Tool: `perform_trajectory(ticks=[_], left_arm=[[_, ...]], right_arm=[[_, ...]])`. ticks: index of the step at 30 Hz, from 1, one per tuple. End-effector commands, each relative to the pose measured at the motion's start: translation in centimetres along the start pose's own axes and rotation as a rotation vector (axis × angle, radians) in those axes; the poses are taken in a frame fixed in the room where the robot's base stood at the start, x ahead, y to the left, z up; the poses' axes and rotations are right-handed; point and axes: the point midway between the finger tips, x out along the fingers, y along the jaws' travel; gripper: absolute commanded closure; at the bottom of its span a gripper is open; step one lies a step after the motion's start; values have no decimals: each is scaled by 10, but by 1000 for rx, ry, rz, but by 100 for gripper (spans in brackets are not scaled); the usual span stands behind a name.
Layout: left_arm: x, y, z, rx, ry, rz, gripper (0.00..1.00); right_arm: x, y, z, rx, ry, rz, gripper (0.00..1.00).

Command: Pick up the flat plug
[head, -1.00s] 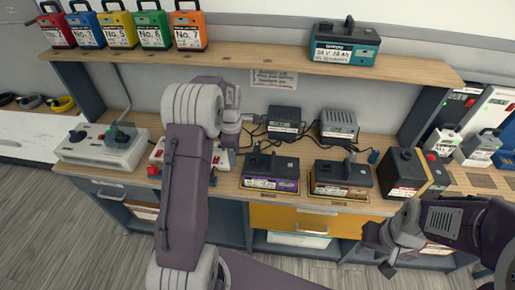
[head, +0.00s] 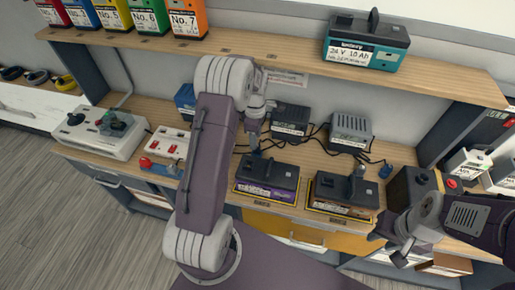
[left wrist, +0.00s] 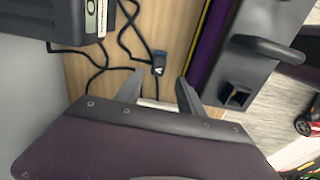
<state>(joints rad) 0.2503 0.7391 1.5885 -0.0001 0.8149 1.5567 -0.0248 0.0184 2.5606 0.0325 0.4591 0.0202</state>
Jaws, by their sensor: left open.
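A small dark plug (left wrist: 158,62) with a pale mark on top lies on the wooden bench at the end of a black cable in the left wrist view. It looks flat. My left gripper (left wrist: 160,90) is open and empty, its fingertips just short of the plug, which lies ahead between them. In the head view my left gripper (head: 254,140) hangs behind the left purple-labelled battery (head: 268,178) and largely hides that plug.
Two chargers, one dark (head: 290,121) and one grey (head: 350,132), stand at the back with black cables around them. A teal battery (head: 366,43) sits on the shelf (head: 250,49) above. A grey control box (head: 100,132) stands at left.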

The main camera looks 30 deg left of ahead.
Motion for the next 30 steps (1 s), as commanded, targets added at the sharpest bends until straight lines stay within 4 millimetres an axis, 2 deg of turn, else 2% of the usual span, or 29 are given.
perform_trajectory(ticks=[5,12,20,21,24,26,30], left_arm=[[8,0,1,1,0,-2,55],[49,0,4,1,0,-2,55],[56,0,4,1,0,1,55],[56,0,4,1,0,1,57],[56,0,4,0,0,1,85],[56,0,4,0,0,1,100],[56,0,4,0,0,1,100]], right_arm=[[-1,0,0,0,0,0,65],[-5,0,-1,0,0,0,65],[-5,0,-1,0,0,0,65],[-5,0,-1,0,0,0,65],[-5,0,-1,0,0,0,65],[-5,0,-1,0,0,0,65],[-5,0,-1,0,0,0,65]])
